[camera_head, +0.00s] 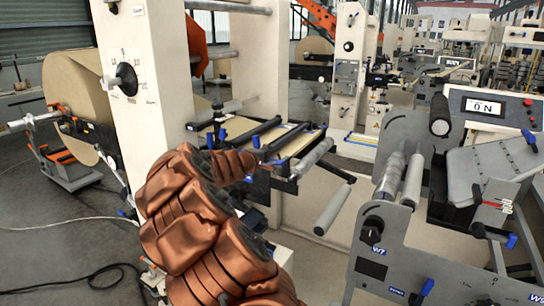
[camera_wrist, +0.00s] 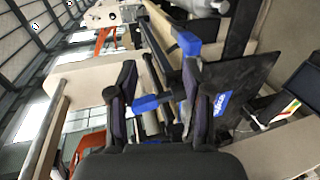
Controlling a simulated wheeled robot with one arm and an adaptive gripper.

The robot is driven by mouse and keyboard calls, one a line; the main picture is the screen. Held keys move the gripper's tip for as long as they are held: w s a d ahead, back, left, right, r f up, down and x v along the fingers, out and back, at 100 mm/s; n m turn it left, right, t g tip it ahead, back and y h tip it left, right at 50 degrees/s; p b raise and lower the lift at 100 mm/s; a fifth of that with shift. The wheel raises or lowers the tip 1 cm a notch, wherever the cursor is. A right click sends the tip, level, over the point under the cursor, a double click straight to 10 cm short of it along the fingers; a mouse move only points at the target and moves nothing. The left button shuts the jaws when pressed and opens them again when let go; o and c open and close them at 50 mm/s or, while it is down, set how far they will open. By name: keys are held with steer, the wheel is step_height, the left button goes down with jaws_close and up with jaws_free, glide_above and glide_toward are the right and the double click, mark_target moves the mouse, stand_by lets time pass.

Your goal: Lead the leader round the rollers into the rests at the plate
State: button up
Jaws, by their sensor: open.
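My gripper (camera_head: 266,166) is at the near edge of the flat plate frame (camera_head: 268,148), with the copper arm in front. In the wrist view my gripper (camera_wrist: 160,80) has its two dark fingers apart. A blue handle (camera_wrist: 148,103) shows between them, and another blue piece (camera_wrist: 187,44) is by the right fingertip. I see nothing clearly held. Tan kraft-coloured strips (camera_head: 302,143) show on the plate between dark bars. I cannot tell whether they are the leader. A grey roller (camera_head: 316,156) runs beside the plate and another roller (camera_head: 334,208) sticks out lower down. The rests are not distinguishable.
A large kraft roll (camera_head: 75,88) stands at the left behind a white column (camera_head: 135,75). A grey machine panel (camera_head: 405,262) with upright rollers stands at the right. A display box (camera_head: 490,107) is above it. A cable (camera_head: 75,275) lies on the floor at the left.

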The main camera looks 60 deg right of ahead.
steer(key=b, duration=0.3)
glide_toward(280, 164)
steer(key=d+f, duration=0.2)
steer(key=d, duration=0.1)
steer(key=x, duration=0.2)
steer(key=b+x, duration=0.1)
steer(key=x, duration=0.2)
steer(key=w+b+x, duration=0.1)
steer(key=x, duration=0.2)
steer(key=shift+d+r, duration=0.25)
steer(key=shift+d, duration=0.05)
jaws_close()
